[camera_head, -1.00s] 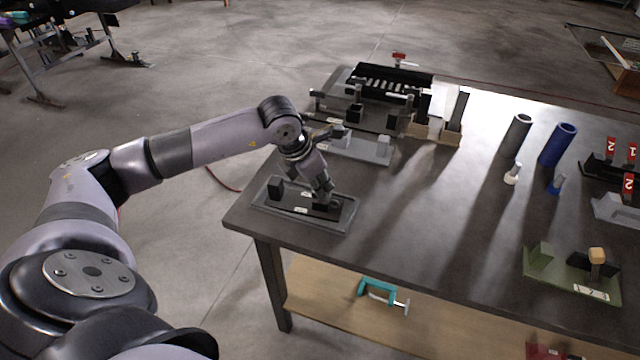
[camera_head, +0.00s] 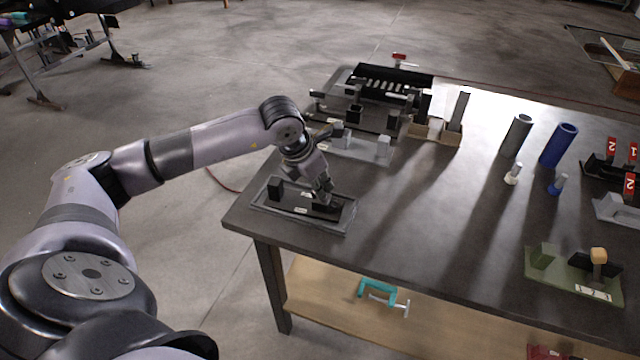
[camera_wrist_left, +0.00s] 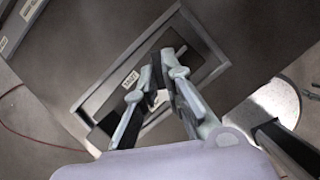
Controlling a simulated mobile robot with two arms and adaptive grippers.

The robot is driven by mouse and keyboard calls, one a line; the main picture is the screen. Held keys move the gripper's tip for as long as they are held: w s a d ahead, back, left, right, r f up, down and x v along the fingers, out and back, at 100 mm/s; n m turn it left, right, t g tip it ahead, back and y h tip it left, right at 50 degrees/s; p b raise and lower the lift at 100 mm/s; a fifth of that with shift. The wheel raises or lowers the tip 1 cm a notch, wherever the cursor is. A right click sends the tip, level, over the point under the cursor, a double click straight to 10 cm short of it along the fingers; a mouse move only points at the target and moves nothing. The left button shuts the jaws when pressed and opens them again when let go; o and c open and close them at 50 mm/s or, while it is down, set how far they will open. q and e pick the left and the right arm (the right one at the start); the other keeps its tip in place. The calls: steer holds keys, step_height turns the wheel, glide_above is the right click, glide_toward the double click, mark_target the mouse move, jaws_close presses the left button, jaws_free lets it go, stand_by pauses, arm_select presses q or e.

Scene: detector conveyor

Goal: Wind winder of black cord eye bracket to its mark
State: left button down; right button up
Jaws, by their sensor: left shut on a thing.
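The dark bracket base plate (camera_head: 268,208) lies at the left front corner of the table, with a black block (camera_head: 275,190) at its left end and small white labels. In the left wrist view the plate (camera_wrist_left: 107,90) has a white label (camera_wrist_left: 130,79) beside my fingers. My left gripper (camera_head: 325,202) points down at the plate's right end, shut on a small dark part that I take for the winder. The left wrist view shows the gripper (camera_wrist_left: 158,82) over the plate; its fingers hide most of that part. The cord and the mark cannot be made out. My right gripper is out of view.
A grey fixture (camera_head: 355,148) and a black rack (camera_head: 395,80) stand behind the plate. Grey (camera_head: 517,135) and blue (camera_head: 558,145) tubes stand to the right. A green bracket (camera_head: 570,275) sits at the right front. The table middle is clear.

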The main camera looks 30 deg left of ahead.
arm_select(q)
steer(key=shift+n+b, duration=0.55)
steer(key=shift+n, duration=0.15)
stand_by(2.6)
steer(key=c, duration=1.7)
jaws_free()
steer(key=shift+y, duration=0.3)
steer(key=v, duration=1.2)
